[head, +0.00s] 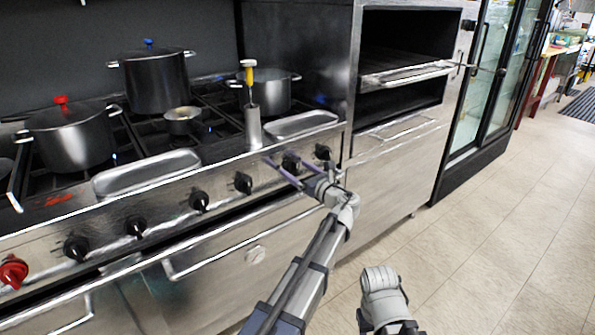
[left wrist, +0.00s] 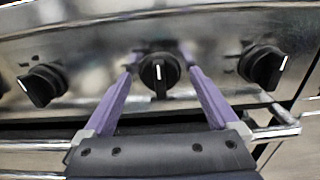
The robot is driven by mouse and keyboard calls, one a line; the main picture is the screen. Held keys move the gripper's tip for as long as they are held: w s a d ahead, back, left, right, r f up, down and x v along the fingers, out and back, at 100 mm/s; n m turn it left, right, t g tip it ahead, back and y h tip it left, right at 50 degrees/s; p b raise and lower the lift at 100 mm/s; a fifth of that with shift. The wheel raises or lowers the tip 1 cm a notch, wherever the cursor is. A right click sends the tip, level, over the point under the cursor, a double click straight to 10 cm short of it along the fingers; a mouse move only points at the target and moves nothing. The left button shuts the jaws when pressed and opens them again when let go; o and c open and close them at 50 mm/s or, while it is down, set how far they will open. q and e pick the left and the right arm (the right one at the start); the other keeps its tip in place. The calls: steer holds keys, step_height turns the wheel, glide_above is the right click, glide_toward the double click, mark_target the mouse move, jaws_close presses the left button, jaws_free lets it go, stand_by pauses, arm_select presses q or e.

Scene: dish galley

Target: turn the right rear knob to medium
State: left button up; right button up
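A row of black knobs runs along the stove's front panel. My left gripper (head: 285,157) is at the second knob from the right (head: 291,161). In the left wrist view, its purple fingers (left wrist: 160,58) are open, one on each side of this knob (left wrist: 160,71), with gaps showing between fingers and knob. Another knob (left wrist: 42,85) is at the left there. My right gripper is not in view.
Pots stand on the burners: a red-knobbed pot (head: 68,135), a blue-knobbed pot (head: 155,80) and a smaller pot (head: 268,91). Metal trays (head: 146,173) lie along the front edge. An oven handle (head: 240,243) runs below the knobs. Open floor (head: 480,230) lies to the right.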

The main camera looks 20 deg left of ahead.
arm_select(q)
steer(key=c, duration=1.3)
steer(key=shift+c, duration=0.2)
steer(key=shift+n, duration=0.4)
steer(key=n, duration=0.5)
steer(key=shift+n, duration=0.4)
steer(key=n, duration=0.3)
steer(key=shift+n, duration=2)
steer(key=o, duration=1.4)
steer(key=shift+c, duration=0.2)
